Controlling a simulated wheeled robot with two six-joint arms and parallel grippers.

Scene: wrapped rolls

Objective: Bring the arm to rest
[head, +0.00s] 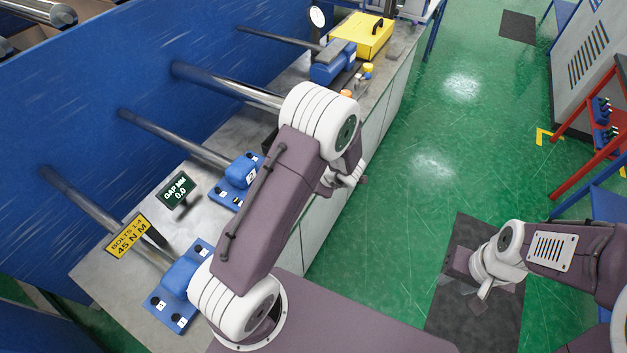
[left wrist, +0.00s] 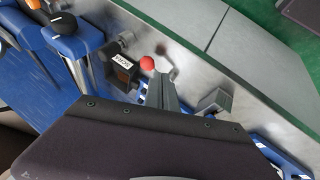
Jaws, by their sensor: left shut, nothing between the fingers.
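My left arm rises from the bottom of the head view and bends over the bench edge. Its gripper (head: 352,180) hangs beyond the white joint, small and partly hidden by the arm; it is shut and empty. In the left wrist view the dark wrist body fills the lower part, and the narrow grey fingers (left wrist: 163,92) point at the bench. My right arm comes in from the right, bent, with its gripper (head: 480,292) low over a dark floor mat (head: 456,322). Its fingers are too small and turned away to show their opening.
The grey bench (head: 105,273) carries blue bearing blocks (head: 180,278) with steel shafts, a green gap display (head: 177,189), a yellow bolts sign (head: 131,236) and a yellow case (head: 362,36). A red knob (left wrist: 147,63) is close to the left fingers. Green floor (head: 400,170) is open between bench and red rack (head: 580,125).

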